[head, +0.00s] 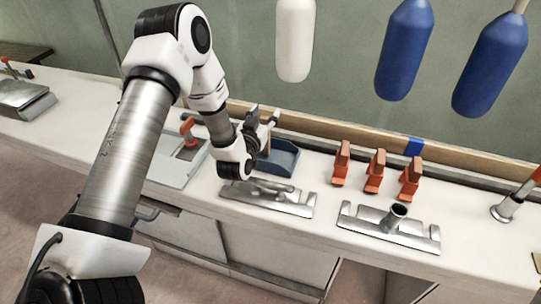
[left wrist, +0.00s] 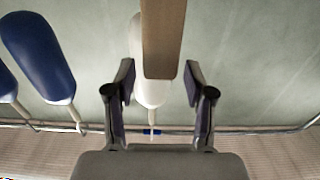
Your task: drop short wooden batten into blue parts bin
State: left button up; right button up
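The short wooden batten (left wrist: 164,38) is a plain brown bar in the left wrist view. The batten shows there only as a small tan piece (head: 264,135), mostly hidden by the gripper. The bin stands on the white counter, its left side covered by my wrist. My right gripper is not in view.
Two metal plates (head: 260,197) (head: 416,236) lie near the counter's front edge. Several orange clamps (head: 375,172) stand right of the bin. A grey panel (head: 178,165) with an orange-handled part lies left. White and blue fenders (head: 404,50) hang above.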

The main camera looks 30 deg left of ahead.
pick_arm(q)
jog(key=v, duration=1.2)
jog(key=shift+f, duration=0.2)
